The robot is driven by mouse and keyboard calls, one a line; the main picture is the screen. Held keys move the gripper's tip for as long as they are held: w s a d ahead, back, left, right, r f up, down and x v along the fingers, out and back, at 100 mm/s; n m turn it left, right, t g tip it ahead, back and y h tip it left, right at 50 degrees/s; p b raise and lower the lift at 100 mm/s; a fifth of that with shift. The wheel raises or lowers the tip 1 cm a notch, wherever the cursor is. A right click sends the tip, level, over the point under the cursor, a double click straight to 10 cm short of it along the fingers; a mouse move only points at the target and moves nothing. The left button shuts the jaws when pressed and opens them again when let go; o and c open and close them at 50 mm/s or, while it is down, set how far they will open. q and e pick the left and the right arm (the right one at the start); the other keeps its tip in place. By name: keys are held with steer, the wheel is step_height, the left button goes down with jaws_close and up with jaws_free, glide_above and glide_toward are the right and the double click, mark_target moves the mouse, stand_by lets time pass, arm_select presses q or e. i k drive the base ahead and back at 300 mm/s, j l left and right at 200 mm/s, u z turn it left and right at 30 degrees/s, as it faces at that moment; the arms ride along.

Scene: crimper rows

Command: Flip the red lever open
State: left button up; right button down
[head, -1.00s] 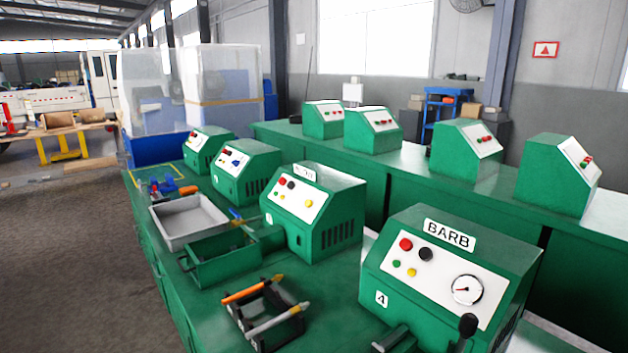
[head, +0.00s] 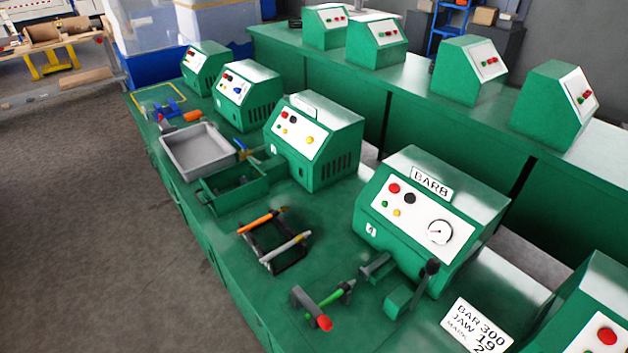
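A red knob (head: 325,323) shows at the end of a dark grey bar on a small fixture (head: 307,300) on the green bench, near the lower middle. It is the only red lever-like part I can make out; whether it is open or shut I cannot tell. A green rod with a grey tip (head: 331,297) lies beside it, its far end near the green machine marked BARB (head: 415,270). Neither of my grippers is in view.
A tool rack (head: 265,250) with an orange and a grey tool, a green open box (head: 232,205) and a grey tray (head: 197,155) stand farther along the bench (head: 235,285). A white sign (head: 478,327) is at the lower right. Open floor (head: 80,230) lies left.

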mark_target(324, 322)
steer(key=j+z, duration=0.15)
steer(key=z, duration=0.2)
steer(key=i+j+z, duration=0.1)
steer(key=z, duration=0.25)
steer(key=j+z, duration=0.35)
